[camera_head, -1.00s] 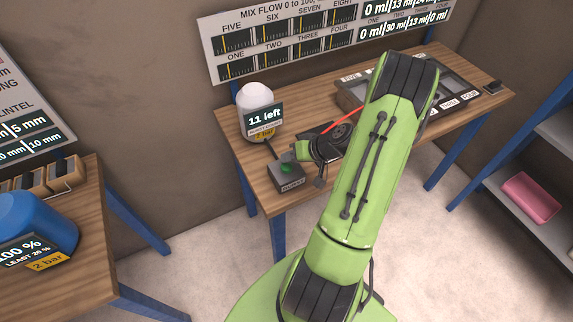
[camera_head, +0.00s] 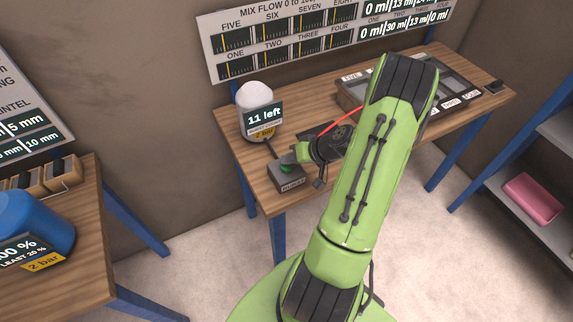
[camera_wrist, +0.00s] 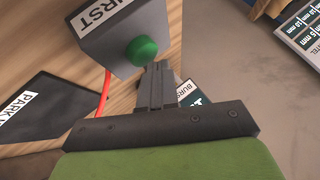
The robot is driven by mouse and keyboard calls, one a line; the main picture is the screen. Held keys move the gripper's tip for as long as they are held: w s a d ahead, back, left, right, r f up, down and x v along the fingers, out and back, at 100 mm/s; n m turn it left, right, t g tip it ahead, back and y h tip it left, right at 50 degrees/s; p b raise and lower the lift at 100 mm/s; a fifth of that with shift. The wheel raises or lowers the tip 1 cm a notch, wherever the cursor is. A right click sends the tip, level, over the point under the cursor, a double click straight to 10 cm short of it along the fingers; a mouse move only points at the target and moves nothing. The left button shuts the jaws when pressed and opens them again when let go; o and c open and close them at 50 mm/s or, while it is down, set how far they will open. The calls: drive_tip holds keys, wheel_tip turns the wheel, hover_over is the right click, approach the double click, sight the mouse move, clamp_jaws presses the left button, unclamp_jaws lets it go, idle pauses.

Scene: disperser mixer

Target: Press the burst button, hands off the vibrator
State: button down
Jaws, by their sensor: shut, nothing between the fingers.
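The burst box (camera_head: 289,181) is a grey block on the wooden bench with a green button (camera_head: 287,169) on its face. In the wrist view the box (camera_wrist: 112,35) carries a BURST label and the round green button (camera_wrist: 142,51) stands out from it. My gripper (camera_wrist: 158,68) is shut and empty, its fingertips close beside the button in the picture. I cannot tell whether they touch it. In the head view my arm's end is just right of the box and its fingertips are not clear. I cannot make out a vibrator.
A white canister (camera_head: 255,97) reading 11 left stands behind the box. A dark PARK plate (camera_wrist: 55,115) lies on the bench, with a red line (camera_wrist: 104,92) nearby. A grey tray (camera_head: 354,97) stands farther back, partly hidden by my arm. A blue container (camera_head: 30,222) is on the left bench.

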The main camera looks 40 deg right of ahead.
sight(290, 166)
drive_tip(key=shift+f+b, duration=0.45)
idle(0.4)
drive_tip(key=shift+r+p, duration=0.6)
drive_tip(key=shift+r, duration=0.4)
drive_tip(key=shift+r+p, duration=1.65)
drive_tip(key=shift+r, duration=0.95)
drive_tip(key=shift+f, duration=0.1)
